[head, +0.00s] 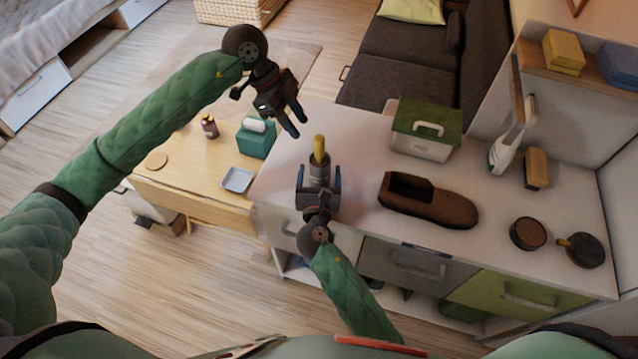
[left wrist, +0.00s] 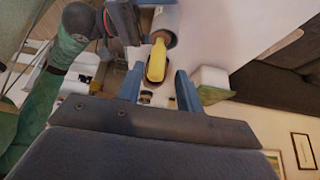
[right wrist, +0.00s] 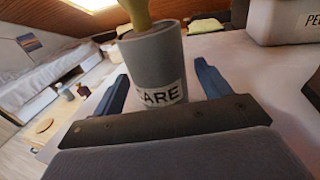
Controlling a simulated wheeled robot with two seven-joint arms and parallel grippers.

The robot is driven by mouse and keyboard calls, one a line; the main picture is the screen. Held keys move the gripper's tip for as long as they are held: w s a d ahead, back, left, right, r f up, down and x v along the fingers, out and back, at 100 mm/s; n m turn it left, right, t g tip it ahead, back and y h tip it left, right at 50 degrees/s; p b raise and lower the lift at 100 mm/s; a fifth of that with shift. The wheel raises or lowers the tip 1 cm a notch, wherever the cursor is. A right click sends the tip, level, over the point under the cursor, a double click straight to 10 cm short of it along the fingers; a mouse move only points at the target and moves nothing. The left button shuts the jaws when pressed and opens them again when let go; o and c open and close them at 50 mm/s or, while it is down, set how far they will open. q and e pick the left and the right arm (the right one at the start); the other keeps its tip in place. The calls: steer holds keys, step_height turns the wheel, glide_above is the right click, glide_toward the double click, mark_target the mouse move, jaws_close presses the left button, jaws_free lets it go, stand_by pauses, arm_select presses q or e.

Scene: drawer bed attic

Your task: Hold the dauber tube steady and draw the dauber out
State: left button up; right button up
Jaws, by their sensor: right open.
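The dauber tube (head: 318,174) is a grey cylinder standing upright on the white counter. A label with partly visible letters shows in the right wrist view (right wrist: 157,72). The yellow dauber (head: 319,146) sticks up out of its top; it also shows in the left wrist view (left wrist: 155,62). My right gripper (head: 320,180) is open, with a finger on each side of the tube and gaps visible between. My left gripper (head: 297,127) is open and empty, above and to the left of the dauber. In the left wrist view the dauber appears between its fingers, farther off.
A brown shoe (head: 428,200) lies right of the tube. Behind it stands a green-lidded box (head: 425,128). Round tins (head: 528,233), a brush (head: 536,168) and a white-handled tool (head: 503,153) are farther right. A wooden table (head: 190,180) with small items is left.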

mark_target(320, 165)
steer(key=shift+w+d, duration=0.1)
steer(key=shift+w, duration=1.45)
steer(key=c, duration=1.1)
